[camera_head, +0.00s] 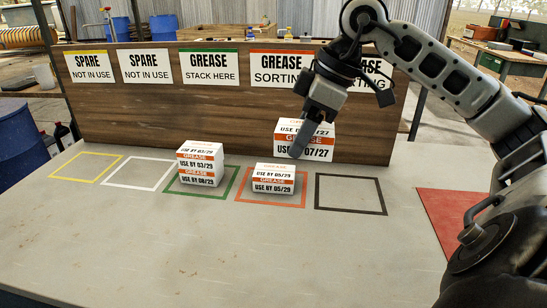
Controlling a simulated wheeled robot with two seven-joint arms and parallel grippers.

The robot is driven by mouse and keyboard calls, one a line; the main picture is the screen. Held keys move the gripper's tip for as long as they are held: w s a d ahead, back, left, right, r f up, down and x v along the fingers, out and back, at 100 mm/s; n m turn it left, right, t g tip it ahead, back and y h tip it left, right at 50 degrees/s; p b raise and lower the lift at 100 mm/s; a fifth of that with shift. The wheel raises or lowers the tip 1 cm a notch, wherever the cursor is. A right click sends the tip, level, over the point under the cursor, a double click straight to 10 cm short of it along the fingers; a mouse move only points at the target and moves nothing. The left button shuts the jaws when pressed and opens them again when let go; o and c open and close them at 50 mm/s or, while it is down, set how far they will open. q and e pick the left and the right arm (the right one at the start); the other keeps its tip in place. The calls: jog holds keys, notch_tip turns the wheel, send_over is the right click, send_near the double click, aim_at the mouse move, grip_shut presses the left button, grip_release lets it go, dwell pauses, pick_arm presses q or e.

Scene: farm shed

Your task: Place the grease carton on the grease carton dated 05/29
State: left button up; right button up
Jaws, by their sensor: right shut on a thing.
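My right gripper (298,148) is shut on a white and orange grease carton (322,142), whose front date reads like 07/27. It holds the carton up in front of the back board, above and slightly right of the orange square. The grease carton dated 05/29 (273,185) sits upright inside the orange square outline (299,206). In the view the held carton's lower edge comes close to the top of the 05/29 carton; I cannot tell the exact gap. My left gripper is out of view.
Yellow (60,177), white (110,184) and black (350,211) outlines on the table are empty. A wooden board (130,112) with signs rises behind; the green one (208,66) reads GREASE STACK HERE. A red patch (455,205) lies right. The front table is clear.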

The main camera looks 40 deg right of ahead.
jog(key=shift+w+a+r+p, duration=0.15)
jog(key=shift+w+p, duration=0.15)
jog(key=shift+w, duration=0.15)
jog(key=w+d+f+p, duration=0.2)
jog(key=w+f, duration=0.1)
jog(key=w, duration=0.4)
send_over(267, 170)
jog(key=s, duration=0.2)
jog(key=f, duration=0.5)
jog(key=shift+w+d+f, duration=0.15)
jog(key=shift+d+f, duration=0.15)
jog(key=shift+w+d+f, duration=0.1)
jog(key=shift+w+f, duration=0.15)
jog(key=shift+f, duration=0.15)
jog(key=shift+w+f, duration=0.1)
jog(key=shift+f, duration=1.55)
jog(key=shift+f, duration=0.1)
jog(key=o, duration=1)
jog(key=shift+o, duration=0.2)
